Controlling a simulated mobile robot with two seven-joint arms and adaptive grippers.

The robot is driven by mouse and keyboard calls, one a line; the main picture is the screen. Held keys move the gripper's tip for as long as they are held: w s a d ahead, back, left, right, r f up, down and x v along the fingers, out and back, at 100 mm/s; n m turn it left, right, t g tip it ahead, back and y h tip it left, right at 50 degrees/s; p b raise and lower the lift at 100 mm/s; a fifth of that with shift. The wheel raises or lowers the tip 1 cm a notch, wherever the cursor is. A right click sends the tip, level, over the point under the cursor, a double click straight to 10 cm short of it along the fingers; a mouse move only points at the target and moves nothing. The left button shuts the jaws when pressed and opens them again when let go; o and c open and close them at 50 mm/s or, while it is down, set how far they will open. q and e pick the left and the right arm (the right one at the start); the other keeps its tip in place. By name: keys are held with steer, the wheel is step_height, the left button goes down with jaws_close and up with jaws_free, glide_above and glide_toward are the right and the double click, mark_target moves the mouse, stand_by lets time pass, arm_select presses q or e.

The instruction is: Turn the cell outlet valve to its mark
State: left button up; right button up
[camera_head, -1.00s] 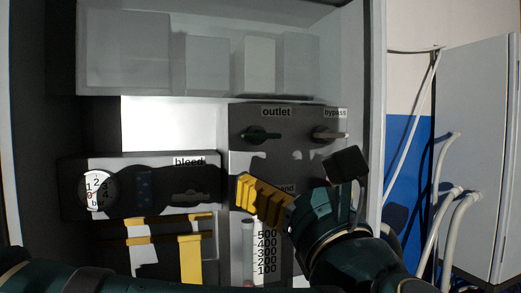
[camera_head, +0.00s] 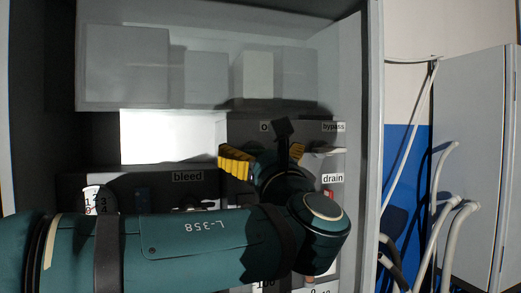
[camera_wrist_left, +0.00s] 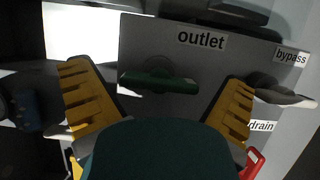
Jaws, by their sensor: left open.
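The outlet valve's dark green lever handle (camera_wrist_left: 160,82) lies roughly level across the grey panel, just below the "outlet" label (camera_wrist_left: 202,40), in the left wrist view. My left gripper (camera_wrist_left: 158,76) is open, one yellow finger on each side of the handle and apart from it in that view. I cannot tell how far in front of the panel the fingers are. In the head view my left gripper (camera_head: 264,157) hides the outlet valve and most of its label. I cannot make out the valve's mark. My right gripper is in neither view.
The bypass valve's pale lever (camera_wrist_left: 287,98) sits close to the right finger. A red drain handle (camera_wrist_left: 253,163) is below it. Pale boxes (camera_head: 127,65) stand on the upper shelf.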

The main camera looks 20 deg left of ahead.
arm_select(q)
steer(key=shift+c, duration=0.3)
steer(key=c, duration=1.1)
steer(key=shift+o, duration=0.2)
